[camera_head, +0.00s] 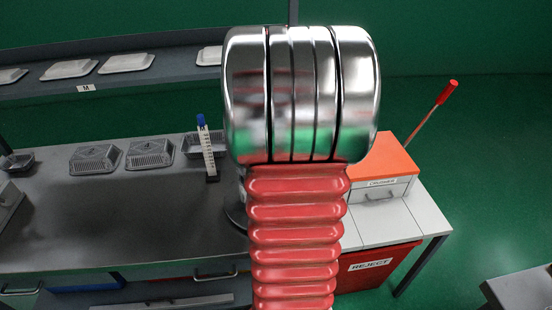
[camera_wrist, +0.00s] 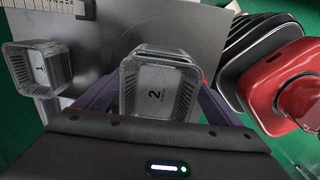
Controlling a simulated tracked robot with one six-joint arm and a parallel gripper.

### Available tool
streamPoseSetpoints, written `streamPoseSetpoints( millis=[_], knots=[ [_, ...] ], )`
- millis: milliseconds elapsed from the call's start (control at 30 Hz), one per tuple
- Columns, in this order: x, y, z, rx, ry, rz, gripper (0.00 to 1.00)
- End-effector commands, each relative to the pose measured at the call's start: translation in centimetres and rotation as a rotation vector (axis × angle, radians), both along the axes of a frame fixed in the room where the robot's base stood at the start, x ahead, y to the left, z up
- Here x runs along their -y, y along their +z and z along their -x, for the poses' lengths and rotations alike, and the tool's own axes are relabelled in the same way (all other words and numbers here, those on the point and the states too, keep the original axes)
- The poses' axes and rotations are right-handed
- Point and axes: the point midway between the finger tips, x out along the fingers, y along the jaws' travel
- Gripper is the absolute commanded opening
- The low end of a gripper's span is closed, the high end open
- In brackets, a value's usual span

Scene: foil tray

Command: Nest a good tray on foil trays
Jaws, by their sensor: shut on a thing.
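A foil tray marked 2 (camera_wrist: 157,92) sits between the fingers of my gripper (camera_wrist: 158,100) in the wrist view, and the gripper is shut on it. Its open side and ribbed walls face the camera. A foil tray marked 1 (camera_wrist: 38,66) stands apart to the left, and I cannot tell whether others are nested in it. My arm hides my gripper there.
A blue-topped upright gauge (camera_head: 207,150) stands on the grey bench (camera_head: 130,215). Pale lidded trays (camera_head: 126,63) sit on the rear shelf. An orange-topped box (camera_head: 384,160) with a red lever and a red REJECT bin (camera_head: 375,268) are at right. The front middle bench is clear.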

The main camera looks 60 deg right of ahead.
Motion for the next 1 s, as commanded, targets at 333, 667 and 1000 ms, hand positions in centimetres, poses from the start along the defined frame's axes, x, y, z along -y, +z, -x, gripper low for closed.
streamPoseSetpoints(
  millis=[333, 667, 1000],
  knots=[
    [0.0, 0.0, 0.0, 0.0, 0.0, 0.0, 0.93],
    [0.0, 0.1, 0.0, 0.0, 0.0, 0.0, 1.0],
    [0.1, 2.9, -0.1, 0.002, 0.0, 0.002, 1.0]
  ],
)
